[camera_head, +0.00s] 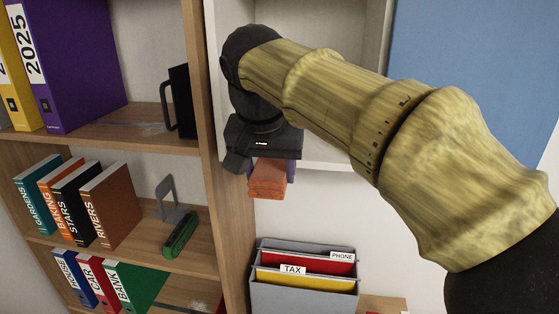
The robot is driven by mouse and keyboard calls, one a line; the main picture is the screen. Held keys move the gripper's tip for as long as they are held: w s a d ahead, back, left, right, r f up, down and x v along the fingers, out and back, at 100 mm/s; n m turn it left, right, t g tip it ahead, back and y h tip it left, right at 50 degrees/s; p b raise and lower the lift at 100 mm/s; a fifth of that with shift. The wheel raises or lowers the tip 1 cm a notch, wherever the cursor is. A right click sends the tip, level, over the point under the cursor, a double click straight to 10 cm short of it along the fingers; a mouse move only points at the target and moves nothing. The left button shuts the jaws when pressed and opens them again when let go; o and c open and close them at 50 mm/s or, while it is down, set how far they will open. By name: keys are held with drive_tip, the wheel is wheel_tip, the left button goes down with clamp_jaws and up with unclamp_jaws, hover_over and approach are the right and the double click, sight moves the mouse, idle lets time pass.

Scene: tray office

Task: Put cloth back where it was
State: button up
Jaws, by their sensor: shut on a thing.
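An orange folded cloth (267,181) hangs below my gripper (270,162) in the head view. My gripper is shut on the cloth and holds it in the air, in front of the right upright of the wooden shelf unit and the lower edge of a white cabinet. A strip of purple shows just behind the cloth; I cannot tell what it is. The fingertips are mostly hidden by the gripper body and the cloth.
The wooden shelf (150,249) at left holds books, a grey bookend (167,200) and a green object (180,235). A grey file holder (303,297) with folders is below the cloth.

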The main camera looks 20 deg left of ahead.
drive_tip(key=s+a+f+b, duration=0.3)
drive_tip(key=f+b, duration=0.3)
drive_tip(key=f, duration=0.3)
drive_tip(key=s+a+f+b, duration=0.3)
drive_tip(key=f+b, duration=0.3)
drive_tip(key=f, duration=0.3)
drive_tip(key=s+a+f+n+b, duration=0.1)
drive_tip(key=s+a+f+b, duration=0.2)
drive_tip(key=f+b, duration=0.3)
wheel_tip(320, 180, down, 4)
drive_tip(key=shift+s+a+r+y, duration=0.1)
drive_tip(key=shift+s+a+y, duration=0.25)
drive_tip(key=shift+s, duration=0.45)
drive_tip(key=shift+s, duration=0.1)
